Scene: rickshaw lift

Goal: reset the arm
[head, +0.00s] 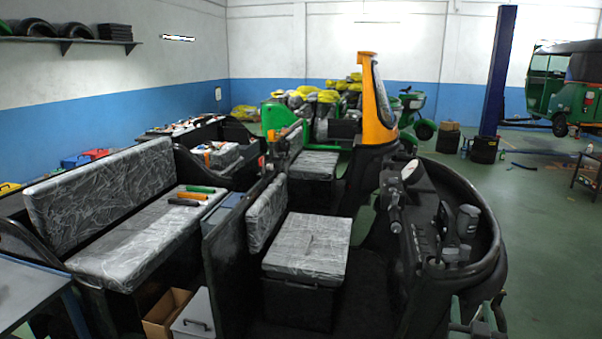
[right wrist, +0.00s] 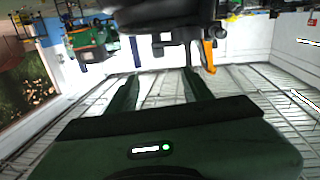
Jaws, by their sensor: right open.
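My right gripper (head: 479,316) shows at the bottom right of the head view, in front of the rickshaw's black front body (head: 440,235). Its lower part is cut off by the frame edge. In the right wrist view its two dark green fingers stand apart with nothing between them (right wrist: 160,88). That view appears upside down, with the workshop at the top and bare ceiling beyond the fingers. My left gripper is not in view.
A plastic-wrapped seat (head: 308,245) and a long bench seat (head: 150,230) with screwdriver-like tools (head: 190,197) are at left. An orange windscreen frame (head: 375,105) rises at centre. A blue post (head: 497,75) and green vehicle (head: 565,90) stand behind. Open floor (head: 540,230) lies right.

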